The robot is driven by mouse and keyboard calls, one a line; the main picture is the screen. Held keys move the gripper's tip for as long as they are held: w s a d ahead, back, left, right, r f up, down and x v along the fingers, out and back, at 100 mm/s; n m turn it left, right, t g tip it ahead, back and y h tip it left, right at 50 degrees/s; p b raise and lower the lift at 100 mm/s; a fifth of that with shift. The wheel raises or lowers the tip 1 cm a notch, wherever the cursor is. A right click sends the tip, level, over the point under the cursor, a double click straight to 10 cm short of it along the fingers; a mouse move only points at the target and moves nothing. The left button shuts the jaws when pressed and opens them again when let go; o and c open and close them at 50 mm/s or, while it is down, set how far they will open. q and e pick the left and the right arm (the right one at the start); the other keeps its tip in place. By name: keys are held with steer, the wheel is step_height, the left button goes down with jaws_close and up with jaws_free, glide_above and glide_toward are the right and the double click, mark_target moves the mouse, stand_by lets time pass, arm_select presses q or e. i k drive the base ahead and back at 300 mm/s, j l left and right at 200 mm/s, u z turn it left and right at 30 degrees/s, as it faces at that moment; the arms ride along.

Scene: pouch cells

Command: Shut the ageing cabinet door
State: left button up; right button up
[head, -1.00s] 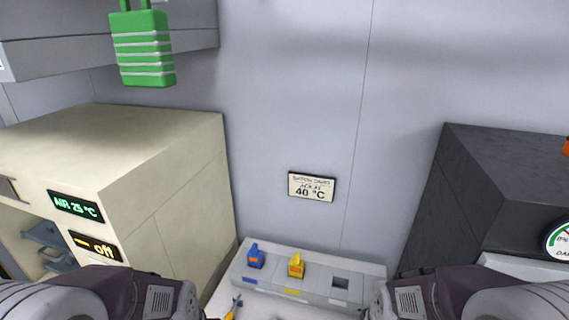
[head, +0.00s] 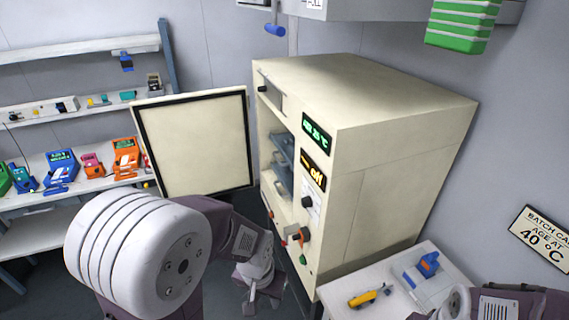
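The cream ageing cabinet (head: 400,160) stands in the middle of the head view. Its door (head: 195,142), a cream panel with a dark edge, stands wide open, swung out to the left. The cabinet's front opening shows grey-blue trays (head: 283,160) inside. My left gripper (head: 264,300) is low in front of the cabinet, below and to the right of the door, apart from it. Its fingers look spread with nothing between them. My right arm is at the bottom right; part of its gripper (head: 455,303) shows, but its fingertips are cut off.
Shelves (head: 75,120) with several coloured devices stand at the left, behind the door. A white bench (head: 390,275) with a yellow and a blue item is right of the cabinet. A green ribbed block (head: 462,22) hangs at the upper right. Dark floor shows below the door.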

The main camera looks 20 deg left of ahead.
mark_target(199, 142)
steer(key=u, duration=0.2)
steer(key=i+j, duration=0.2)
steer(key=j, duration=0.3)
steer(key=i+j, duration=0.2)
steer(key=j, duration=0.25)
steer(key=i+j, duration=0.2)
steer(key=j, duration=0.3)
steer(key=i+j, duration=0.2)
steer(key=j, duration=0.3)
steer(key=i+j, duration=0.2)
steer(key=j, duration=0.25)
steer(key=i+j, duration=0.15)
steer(key=j, duration=0.35)
steer(key=i+j, duration=0.2)
steer(key=j, duration=0.25)
steer(key=i+j, duration=0.2)
steer(key=j, duration=0.3)
steer(key=u, duration=0.05)
